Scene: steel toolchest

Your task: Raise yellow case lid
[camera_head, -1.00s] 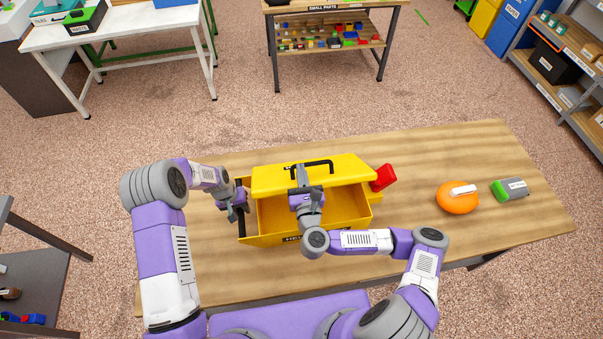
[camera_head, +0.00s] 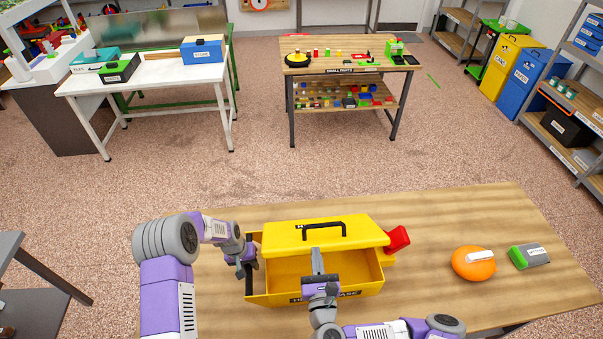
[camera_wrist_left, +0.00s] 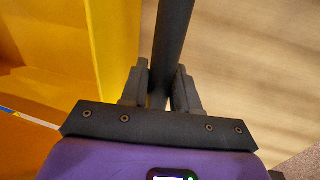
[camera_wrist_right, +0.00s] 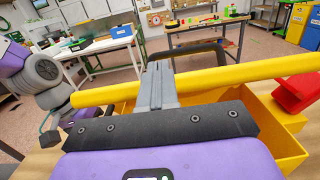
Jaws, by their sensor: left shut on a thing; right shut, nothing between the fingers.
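The yellow case (camera_head: 369,277) stands on the wooden table with its lid (camera_head: 275,238) raised, so its interior shows. The lid carries a black handle (camera_head: 323,226). My left gripper (camera_head: 247,265) is shut on the black side handle (camera_wrist_left: 172,40) at the case's left end; the dark bar runs between its fingers in the left wrist view. My right gripper (camera_head: 317,260) is shut and empty, over the case opening just in front of the lid's near edge. In the right wrist view, its fingertips (camera_wrist_right: 157,72) overlap the lid's edge (camera_wrist_right: 245,71); whether they touch cannot be told.
A red object (camera_head: 397,239) sits against the case's right end. An orange rounded object (camera_head: 472,264) and a green-and-grey one (camera_head: 530,256) lie farther right. The wooden table (camera_head: 432,225) has bare room between them and behind.

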